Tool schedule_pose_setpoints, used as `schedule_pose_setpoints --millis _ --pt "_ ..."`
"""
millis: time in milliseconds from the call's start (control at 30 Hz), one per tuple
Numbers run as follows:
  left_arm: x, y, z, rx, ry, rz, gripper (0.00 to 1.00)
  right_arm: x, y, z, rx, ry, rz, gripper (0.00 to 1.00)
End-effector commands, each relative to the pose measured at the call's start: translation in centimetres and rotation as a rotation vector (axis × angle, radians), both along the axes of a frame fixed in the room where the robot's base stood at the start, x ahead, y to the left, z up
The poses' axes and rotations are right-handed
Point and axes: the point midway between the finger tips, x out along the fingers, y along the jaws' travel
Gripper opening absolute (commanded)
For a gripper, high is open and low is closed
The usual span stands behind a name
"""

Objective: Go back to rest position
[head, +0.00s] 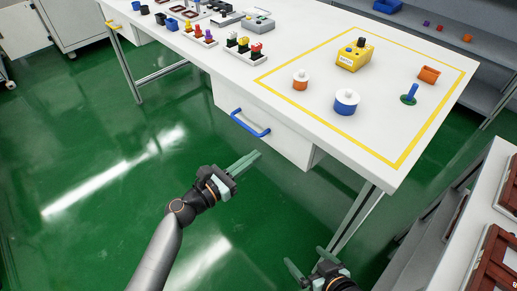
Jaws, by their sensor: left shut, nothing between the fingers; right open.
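My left gripper (246,164) is shut and empty. It hangs over the green floor, in front of and below the white table's (232,75) front edge, a little apart from the drawer. My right gripper (306,268) is open and empty at the bottom of the head view, partly cut off by the frame's lower edge. It is also over the floor, clear of the table.
A drawer with a blue handle (250,123) sits under the table edge near my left gripper. A yellow-outlined area holds a yellow box (355,55), a blue-and-white pot (346,102) and smaller pieces. A side bench with brown frames (497,262) stands right. Open floor lies left.

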Motion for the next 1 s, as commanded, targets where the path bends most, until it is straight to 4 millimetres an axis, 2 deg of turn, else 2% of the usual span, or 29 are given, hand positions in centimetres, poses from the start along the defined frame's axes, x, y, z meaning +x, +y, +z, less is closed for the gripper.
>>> schedule_pose_setpoints --millis 100,300,567,667,767,1000 --pt "-1.9 2.1 0.1 -0.001 0.001 -0.001 0.0 0.1 0.0 0.4 0.0 -0.001 0.001 1.0" --pt "-3.9 4.5 0.1 -0.001 0.0 -0.001 0.0 -0.1 -0.1 0.1 -0.006 0.006 0.003 1.0" --pt "-4.6 5.3 0.0 0.003 -0.004 -0.003 0.0 -0.1 -0.2 0.1 -0.007 0.008 0.003 1.0" --pt "-5.2 5.3 -0.8 0.069 -0.036 -0.004 0.0 -0.1 -0.2 0.1 -0.008 0.008 0.003 1.0" --pt "-6.7 5.3 -2.8 0.253 -0.134 -0.014 0.0 -0.1 -0.2 0.1 -0.007 0.006 0.002 1.0" --pt "-12.4 7.0 -9.3 0.994 -0.558 -0.155 0.0 0.0 -0.2 0.4 -0.006 0.001 0.002 1.0"
